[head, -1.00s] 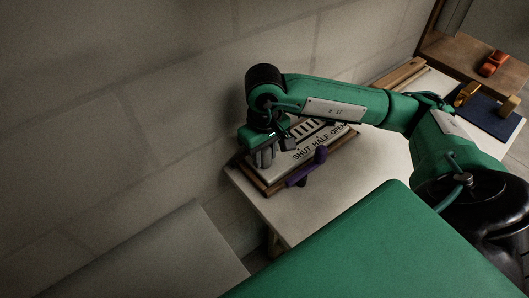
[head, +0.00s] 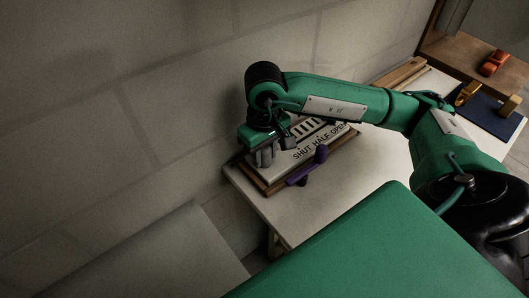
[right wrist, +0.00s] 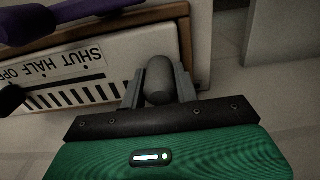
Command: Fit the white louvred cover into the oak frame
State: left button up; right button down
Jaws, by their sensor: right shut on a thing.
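The white louvred cover (head: 287,164), lettered SHUT, HALF, OPEN, lies at the oak frame (head: 268,188) on the table by the wall. In the right wrist view the cover (right wrist: 112,76) shows dark slots, and brown frame wood (right wrist: 150,15) runs along its top and right sides. I cannot tell whether the cover sits fully down in the frame. My right gripper (head: 265,156) is at the cover's left end in the head view, shut on a grey rounded knob (right wrist: 159,80) there. My arm hides part of the cover. My left gripper is out of view.
A purple handle (head: 304,173) with a round knob lies along the frame's near side. A wooden strip (head: 400,74) lies farther back. A dark blue mat (head: 490,118) with brass-coloured pieces (head: 467,94) and an orange object (head: 493,63) are at right. The near tabletop is clear.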

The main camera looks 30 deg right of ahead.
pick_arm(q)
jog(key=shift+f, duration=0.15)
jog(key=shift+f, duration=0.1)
pick_arm(e)
jog(key=c, duration=1)
grip_release()
jog(key=shift+s, duration=0.1)
jog(key=shift+o, duration=0.2)
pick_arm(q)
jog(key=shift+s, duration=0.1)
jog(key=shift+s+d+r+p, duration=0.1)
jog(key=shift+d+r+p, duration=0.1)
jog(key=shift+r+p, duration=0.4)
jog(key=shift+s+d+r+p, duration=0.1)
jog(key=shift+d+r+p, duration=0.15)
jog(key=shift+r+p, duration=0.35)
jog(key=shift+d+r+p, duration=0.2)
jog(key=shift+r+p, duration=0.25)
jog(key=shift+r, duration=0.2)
pick_arm(e)
jog(key=shift+r, duration=4.05)
